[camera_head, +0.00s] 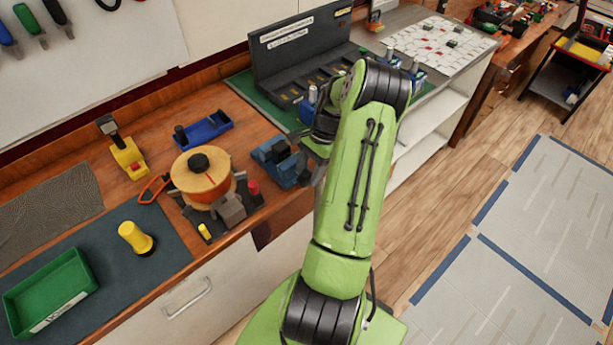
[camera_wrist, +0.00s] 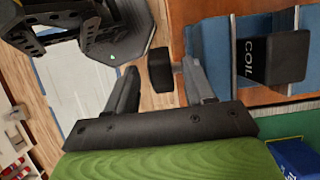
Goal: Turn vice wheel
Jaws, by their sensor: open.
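The blue vice (camera_head: 272,153) stands at the bench's front edge, just left of my arm in the head view. In the wrist view its blue body (camera_wrist: 212,45) is at the upper right, with a black block marked COIL (camera_wrist: 274,58) between its blue parts. The black vice wheel (camera_wrist: 160,69) shows edge-on, on a short grey shaft. My gripper (camera_wrist: 158,74) is open, one finger on each side of the wheel, with visible gaps. I cannot tell how deep the wheel sits between the fingers.
A round wooden spool (camera_head: 201,185) with a black knob stands left of the vice. A blue tray (camera_head: 205,130) lies behind it. A dark breaker panel (camera_head: 300,50) on a green mat rises behind my arm. The floor (camera_head: 455,190) to the right is clear.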

